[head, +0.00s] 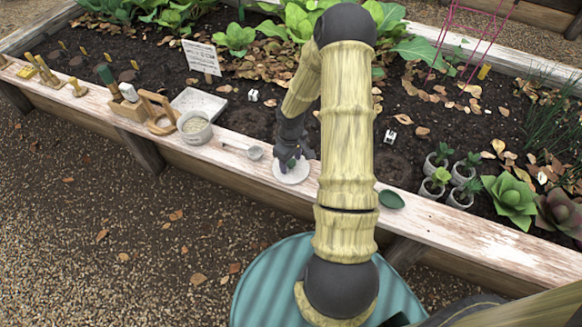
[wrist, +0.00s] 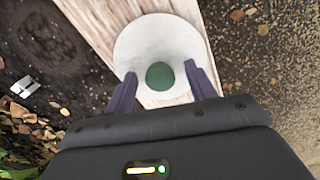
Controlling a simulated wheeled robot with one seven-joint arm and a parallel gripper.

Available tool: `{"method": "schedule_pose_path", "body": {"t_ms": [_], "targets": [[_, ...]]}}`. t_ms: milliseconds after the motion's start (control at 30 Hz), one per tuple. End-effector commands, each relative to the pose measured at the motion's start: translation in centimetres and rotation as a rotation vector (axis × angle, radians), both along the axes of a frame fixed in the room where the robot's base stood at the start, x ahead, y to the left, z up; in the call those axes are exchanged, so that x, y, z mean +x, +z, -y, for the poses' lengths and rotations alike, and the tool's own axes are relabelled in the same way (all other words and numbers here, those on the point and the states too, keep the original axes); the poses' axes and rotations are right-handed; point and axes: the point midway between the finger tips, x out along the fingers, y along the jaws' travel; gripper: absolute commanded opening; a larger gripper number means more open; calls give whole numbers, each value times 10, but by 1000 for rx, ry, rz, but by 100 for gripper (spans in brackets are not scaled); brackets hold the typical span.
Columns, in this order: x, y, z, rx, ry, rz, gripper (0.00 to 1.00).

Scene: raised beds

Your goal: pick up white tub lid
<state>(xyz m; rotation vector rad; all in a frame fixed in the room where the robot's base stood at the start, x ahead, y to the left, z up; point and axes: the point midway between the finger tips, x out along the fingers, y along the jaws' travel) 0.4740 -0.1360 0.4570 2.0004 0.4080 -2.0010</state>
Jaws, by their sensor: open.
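The white tub lid (head: 282,175) lies flat on the front plank of the bed, partly covered by my gripper in the head view. In the wrist view the lid (wrist: 160,35) is a pale disc with a dark green round patch (wrist: 160,76) near its lower part. My gripper (wrist: 160,72) is open, with one purple finger on each side of the green patch. In the head view my gripper (head: 291,159) is directly over the lid. I cannot tell whether the fingers touch it.
On the plank (head: 235,142), a metal scoop (head: 254,153) and a white tub (head: 195,127) are left of the lid. A green dish (head: 391,200) is to the right, beyond my arm. Potted seedlings (head: 440,180) stand in the soil at right. A teal ribbed surface (head: 268,285) is in front.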

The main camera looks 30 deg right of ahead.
Motion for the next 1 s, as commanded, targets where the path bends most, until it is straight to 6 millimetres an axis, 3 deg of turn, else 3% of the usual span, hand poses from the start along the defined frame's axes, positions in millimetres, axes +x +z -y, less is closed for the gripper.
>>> {"method": "schedule_pose_path", "body": {"t_ms": [100, 333, 667, 867, 1000], "targets": [[0, 0, 0, 0, 0, 0, 53], [0, 0, 0, 0, 0, 0, 8], [0, 4, 0, -1, -1, 1, 7], [1, 32, 0, 0, 0, 2, 7], [0, 61, 0, -1, -2, 3, 7]]}}
